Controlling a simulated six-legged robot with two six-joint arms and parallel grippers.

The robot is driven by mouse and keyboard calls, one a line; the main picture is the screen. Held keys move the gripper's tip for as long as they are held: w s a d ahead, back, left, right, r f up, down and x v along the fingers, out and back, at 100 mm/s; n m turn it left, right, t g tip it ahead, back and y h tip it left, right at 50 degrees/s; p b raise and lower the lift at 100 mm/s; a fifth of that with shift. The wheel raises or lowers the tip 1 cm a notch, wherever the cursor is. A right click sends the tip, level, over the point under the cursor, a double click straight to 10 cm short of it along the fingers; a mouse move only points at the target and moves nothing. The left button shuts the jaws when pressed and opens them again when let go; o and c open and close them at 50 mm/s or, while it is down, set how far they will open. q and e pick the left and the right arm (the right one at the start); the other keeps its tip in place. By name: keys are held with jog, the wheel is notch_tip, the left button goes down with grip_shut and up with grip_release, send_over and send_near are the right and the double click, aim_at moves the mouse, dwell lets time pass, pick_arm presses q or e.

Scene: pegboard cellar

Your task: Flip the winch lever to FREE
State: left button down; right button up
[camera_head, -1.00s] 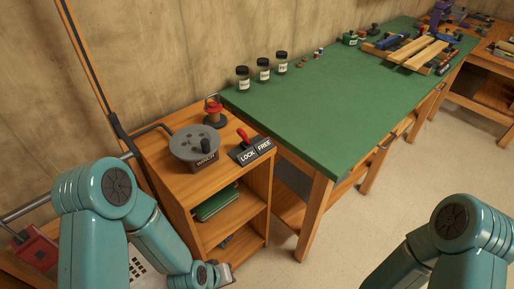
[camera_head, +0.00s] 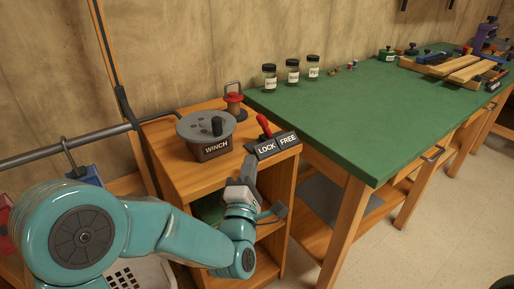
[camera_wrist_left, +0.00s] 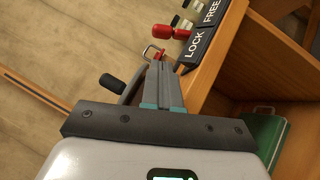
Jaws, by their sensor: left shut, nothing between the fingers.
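The winch lever (camera_head: 264,125) has a red knob and stands on a dark plate (camera_head: 279,145) lettered LOCK and FREE. It leans left, toward the LOCK side. It also shows red in the left wrist view (camera_wrist_left: 170,32), beside the plate (camera_wrist_left: 206,32). The winch (camera_head: 208,137), a grey drum with a black knob, stands left of the plate on the wooden cabinet. My left gripper (camera_head: 251,165) is shut and empty, just in front of and below the plate. In the left wrist view its fingertips (camera_wrist_left: 164,66) point toward the lever, apparently apart from it. My right gripper is not in view.
A red-topped lantern-like object (camera_head: 234,99) stands behind the winch on the cabinet (camera_head: 180,177). A green-topped bench (camera_head: 370,120) adjoins on the right, with several jars (camera_head: 292,72) near the wall. A metal bar (camera_head: 70,147) runs at the left.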

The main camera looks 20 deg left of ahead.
aim_at(258, 120)
pick_arm(q)
jog(key=shift+s+r+n+y, duration=0.1)
jog(key=shift+r+n+y, duration=0.2)
jog(key=shift+r, duration=0.1)
jog(key=x, duration=1)
jog(key=shift+p, duration=0.35)
jog(key=shift+r, duration=0.1)
